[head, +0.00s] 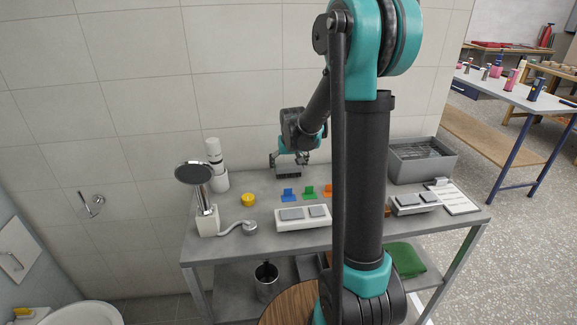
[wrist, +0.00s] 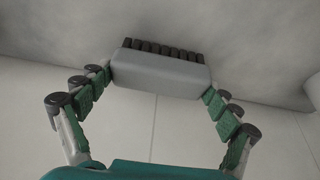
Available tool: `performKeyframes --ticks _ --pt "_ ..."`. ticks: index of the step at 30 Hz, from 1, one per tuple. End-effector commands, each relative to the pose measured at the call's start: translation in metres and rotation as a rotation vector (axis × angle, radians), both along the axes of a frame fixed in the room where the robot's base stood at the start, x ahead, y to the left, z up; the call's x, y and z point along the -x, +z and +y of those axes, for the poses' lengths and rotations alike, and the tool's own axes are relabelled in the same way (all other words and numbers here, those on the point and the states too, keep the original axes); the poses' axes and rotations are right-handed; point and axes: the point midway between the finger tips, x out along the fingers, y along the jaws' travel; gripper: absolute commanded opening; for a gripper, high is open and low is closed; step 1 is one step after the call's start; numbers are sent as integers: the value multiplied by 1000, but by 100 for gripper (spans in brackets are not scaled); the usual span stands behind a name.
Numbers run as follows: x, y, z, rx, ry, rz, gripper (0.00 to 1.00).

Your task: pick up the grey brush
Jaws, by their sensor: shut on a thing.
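The grey brush (wrist: 160,76) is a grey block with a row of dark bristles along its far edge. In the wrist view it spans the gap between the fingertips of my gripper (wrist: 160,82), one finger at each end. My gripper is shut on it. In the head view my gripper (head: 288,165) is at the back of the grey table, near the tiled wall. The brush (head: 288,174) shows small and dark just below the fingers. I cannot tell from the head view whether it touches the table.
In front of it on the table (head: 262,241) are a blue piece (head: 289,195), a green piece (head: 309,192) and an orange piece (head: 329,190). A yellow puck (head: 248,200), white bottle (head: 217,168) and shower head (head: 195,174) stand left. A grey bin (head: 423,164) stands right.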

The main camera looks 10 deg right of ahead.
Motion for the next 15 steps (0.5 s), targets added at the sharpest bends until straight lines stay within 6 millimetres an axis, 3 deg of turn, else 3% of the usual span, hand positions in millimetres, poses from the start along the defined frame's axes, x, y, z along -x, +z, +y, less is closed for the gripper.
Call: performKeyframes --ticks 7,15 --pt "1 34 0 0 0 0 60" --pt "1 108 0 0 0 0 60"
